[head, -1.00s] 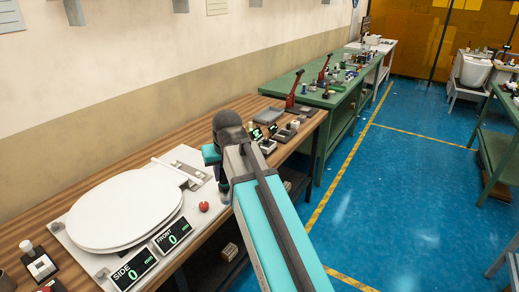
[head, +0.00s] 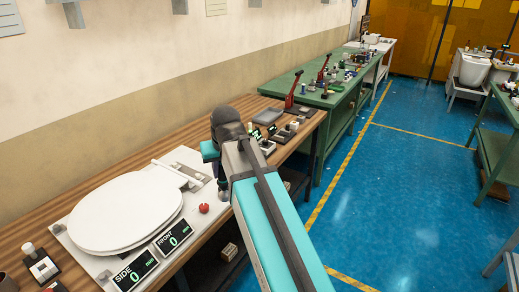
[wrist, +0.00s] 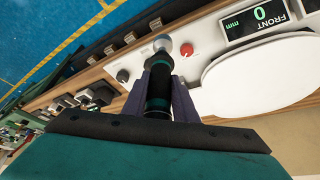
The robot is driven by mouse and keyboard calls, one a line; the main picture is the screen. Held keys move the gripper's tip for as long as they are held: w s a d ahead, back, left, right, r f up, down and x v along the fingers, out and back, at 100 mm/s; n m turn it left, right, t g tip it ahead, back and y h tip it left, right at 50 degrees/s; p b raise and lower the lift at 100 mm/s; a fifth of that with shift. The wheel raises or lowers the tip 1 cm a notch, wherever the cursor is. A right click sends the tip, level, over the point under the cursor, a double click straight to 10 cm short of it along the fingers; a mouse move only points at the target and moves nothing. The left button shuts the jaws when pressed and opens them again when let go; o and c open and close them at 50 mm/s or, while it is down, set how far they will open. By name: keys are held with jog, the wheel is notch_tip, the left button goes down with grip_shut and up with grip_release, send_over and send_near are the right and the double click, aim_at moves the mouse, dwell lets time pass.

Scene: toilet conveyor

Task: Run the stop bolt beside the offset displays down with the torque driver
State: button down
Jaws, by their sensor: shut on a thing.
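My gripper (wrist: 158,85) is shut on the torque driver (wrist: 157,95), a dark cylinder with teal bands that points away from the wrist. In the head view the driver (head: 223,186) hangs upright below the wrist, at the right end of the white fixture plate. Its far end overlaps a round silver bolt head (wrist: 161,43), which I take as the stop bolt; whether they touch I cannot tell. The offset displays, FRONT (head: 174,236) and SIDE (head: 134,269), both read 0. The FRONT display (wrist: 257,22) is also in the wrist view.
A red button (head: 204,208) is close left of the driver. A white toilet seat (head: 125,212) lies on the fixture plate (head: 80,238). Small devices and a red-handled press (head: 291,98) stand further along the wooden bench.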

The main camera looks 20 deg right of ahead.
jog(key=shift+r+p, duration=0.9)
jog(key=shift+r, duration=0.4)
